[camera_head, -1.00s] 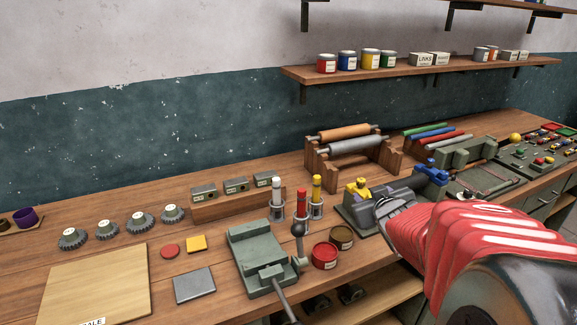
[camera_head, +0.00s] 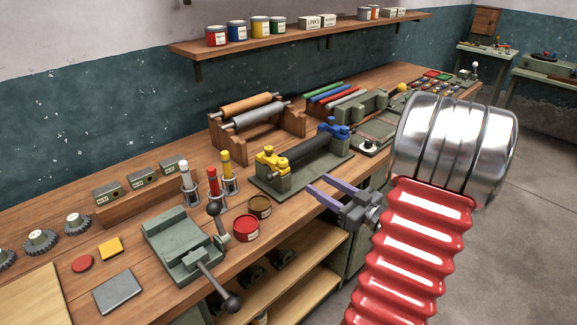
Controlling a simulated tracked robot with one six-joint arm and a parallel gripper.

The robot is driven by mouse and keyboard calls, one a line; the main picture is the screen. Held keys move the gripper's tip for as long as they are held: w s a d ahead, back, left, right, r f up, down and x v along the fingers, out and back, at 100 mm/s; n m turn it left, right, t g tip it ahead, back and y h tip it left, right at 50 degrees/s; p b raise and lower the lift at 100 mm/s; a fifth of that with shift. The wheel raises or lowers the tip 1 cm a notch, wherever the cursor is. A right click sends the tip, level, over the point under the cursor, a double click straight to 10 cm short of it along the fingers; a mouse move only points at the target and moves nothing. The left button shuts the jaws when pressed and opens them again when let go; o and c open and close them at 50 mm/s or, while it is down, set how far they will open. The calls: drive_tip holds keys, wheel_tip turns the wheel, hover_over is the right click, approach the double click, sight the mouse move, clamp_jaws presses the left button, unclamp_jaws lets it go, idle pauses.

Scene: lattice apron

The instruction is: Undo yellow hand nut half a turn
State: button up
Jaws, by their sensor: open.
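The yellow hand nut (camera_head: 268,152) sits on top of the left end of a green-grey fixture (camera_head: 304,174) that carries a dark roller (camera_head: 312,147). A blue hand nut (camera_head: 336,126) sits at the fixture's right end. My gripper (camera_head: 314,190) is open and empty, with its two purple-grey fingers pointing left. It is in front of the fixture, near the bench's front edge, to the right of and apart from the yellow nut. The yellow nut is in plain view.
A red tin (camera_head: 246,229) and a brown tin (camera_head: 260,206) stand left of my gripper. Ink-coloured tubes (camera_head: 226,178) stand behind them. A grey vise-like press (camera_head: 182,247) with a lever is further left. A roller rack (camera_head: 257,127) stands behind the fixture.

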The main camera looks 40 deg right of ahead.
sight(287, 164)
idle(0.3)
drive_tip(key=w, duration=1.4)
drive_tip(key=shift+a, duration=0.25)
drive_tip(key=shift+c, duration=0.4)
drive_tip(key=c, duration=1)
